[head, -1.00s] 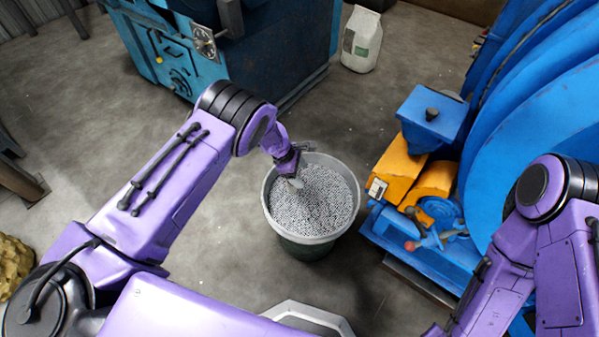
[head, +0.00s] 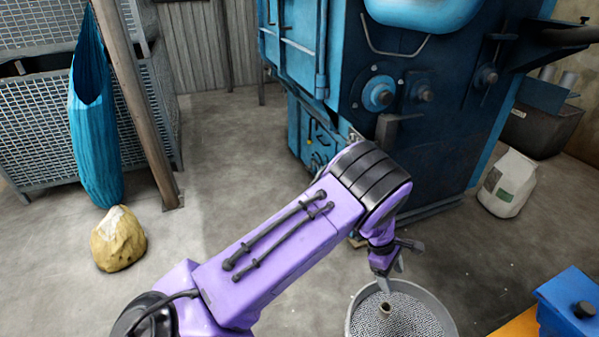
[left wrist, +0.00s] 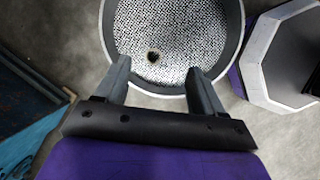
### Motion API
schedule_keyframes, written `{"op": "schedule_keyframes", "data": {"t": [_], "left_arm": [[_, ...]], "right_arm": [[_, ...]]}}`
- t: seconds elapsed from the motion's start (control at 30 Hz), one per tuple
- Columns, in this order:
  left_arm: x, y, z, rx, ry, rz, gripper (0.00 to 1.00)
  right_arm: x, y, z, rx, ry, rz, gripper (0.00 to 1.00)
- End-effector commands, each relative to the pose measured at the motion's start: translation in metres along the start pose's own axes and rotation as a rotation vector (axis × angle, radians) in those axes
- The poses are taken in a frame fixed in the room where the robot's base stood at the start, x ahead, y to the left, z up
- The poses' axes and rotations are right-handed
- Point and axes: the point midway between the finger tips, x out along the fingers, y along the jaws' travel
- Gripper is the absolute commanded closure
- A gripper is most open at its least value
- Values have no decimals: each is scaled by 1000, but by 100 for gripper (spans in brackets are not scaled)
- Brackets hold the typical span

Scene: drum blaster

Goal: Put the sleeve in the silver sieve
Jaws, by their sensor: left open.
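The silver sieve (head: 445,312) is a round, grey-rimmed vessel with a speckled surface inside, at the bottom right of the head view and cut off below. It fills the top of the left wrist view (left wrist: 233,50). The sleeve (head: 385,310) is a small greyish tube standing about upright inside the sieve on the speckled surface. In the left wrist view the sleeve (left wrist: 153,57) shows end-on, with a dark middle. My left gripper (head: 391,275) is above the sieve, its fingers open and apart from the sleeve; they also show in the left wrist view (left wrist: 158,68). My right gripper is out of view.
A blue machine (head: 420,140) stands behind the sieve, with a white bag (head: 507,183) to its right. A blue and yellow machine part (head: 572,300) is at the lower right. The floor between is clear.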

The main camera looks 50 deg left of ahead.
Motion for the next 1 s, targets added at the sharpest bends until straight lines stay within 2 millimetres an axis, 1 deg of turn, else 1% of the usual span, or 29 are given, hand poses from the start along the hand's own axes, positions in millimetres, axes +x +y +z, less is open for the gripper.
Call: {"op": "schedule_keyframes", "data": {"t": [0.07,0.17,0.2,0.27,0.3,0.37,0.4,0.43,0.47,0.5,0.57,0.6,0.7,0.8,1.0], "left_arm": [[13,-19,0,-232,-55,-15,31],[38,-59,2,-901,-190,-58,31],[47,-77,0,-1252,-249,-85,31],[58,-101,-7,-1801,-331,-122,31],[63,-117,-15,-2163,-386,-142,31],[67,-143,-34,-2695,-477,-151,31],[68,-163,-50,-3041,-556,-139,31],[66,-179,-64,2879,552,102,31],[64,-196,-78,2633,543,62,31],[58,-219,-96,2328,544,10,31],[47,-254,-121,1931,569,-58,31],[38,-275,-134,1714,595,-92,31],[17,-313,-156,1340,663,-148,31],[7,-330,-165,1180,702,-165,31],[6,-331,-166,1158,709,-164,31]], "right_arm": [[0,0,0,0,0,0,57],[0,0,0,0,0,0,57],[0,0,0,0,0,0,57],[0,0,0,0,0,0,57],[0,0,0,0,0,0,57],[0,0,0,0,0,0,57],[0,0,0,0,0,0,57],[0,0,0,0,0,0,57],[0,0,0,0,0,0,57],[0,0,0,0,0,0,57],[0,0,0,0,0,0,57],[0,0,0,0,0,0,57],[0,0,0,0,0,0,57],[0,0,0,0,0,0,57],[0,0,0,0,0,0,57]]}}
